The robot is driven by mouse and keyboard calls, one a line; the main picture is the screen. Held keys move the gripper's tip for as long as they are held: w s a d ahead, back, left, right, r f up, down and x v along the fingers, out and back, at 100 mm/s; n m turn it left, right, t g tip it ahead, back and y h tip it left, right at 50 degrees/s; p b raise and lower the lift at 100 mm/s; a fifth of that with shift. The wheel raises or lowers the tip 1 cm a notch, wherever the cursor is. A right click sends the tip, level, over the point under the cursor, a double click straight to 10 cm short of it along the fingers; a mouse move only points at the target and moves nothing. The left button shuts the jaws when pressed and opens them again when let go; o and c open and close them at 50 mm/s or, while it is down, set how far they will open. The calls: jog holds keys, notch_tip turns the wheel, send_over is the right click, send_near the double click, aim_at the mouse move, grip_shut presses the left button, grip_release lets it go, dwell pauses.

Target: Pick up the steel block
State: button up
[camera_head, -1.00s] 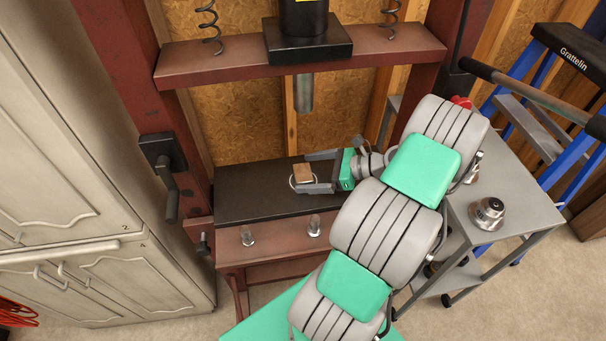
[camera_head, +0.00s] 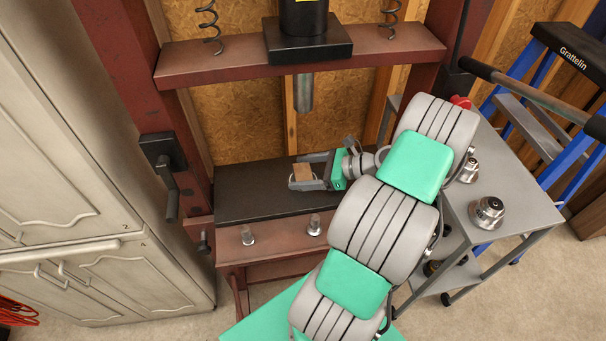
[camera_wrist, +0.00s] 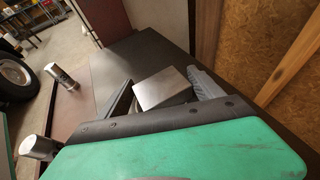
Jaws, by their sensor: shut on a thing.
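The steel block (camera_head: 302,172) shows as a small tan-lit square on the black plate of the red press, under the press ram. In the wrist view the block (camera_wrist: 161,88) has a smooth grey metal top and sits between my two fingers. My gripper (camera_head: 304,173) is shut on the block, with one finger on each side. The gripper also shows in the wrist view (camera_wrist: 160,97). The block's lower part is hidden by the fingers, so I cannot tell whether it touches the plate (camera_head: 250,194).
The press ram (camera_head: 304,93) hangs above the block. Two metal pins (camera_head: 247,235) stand on the front beam. Red uprights (camera_head: 135,100) flank the plate. A grey cart (camera_head: 525,205) with metal weights (camera_head: 487,212) stands at right. The plate's left part is clear.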

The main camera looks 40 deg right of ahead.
jog(key=c, duration=0.9)
jog(key=shift+r, duration=0.1)
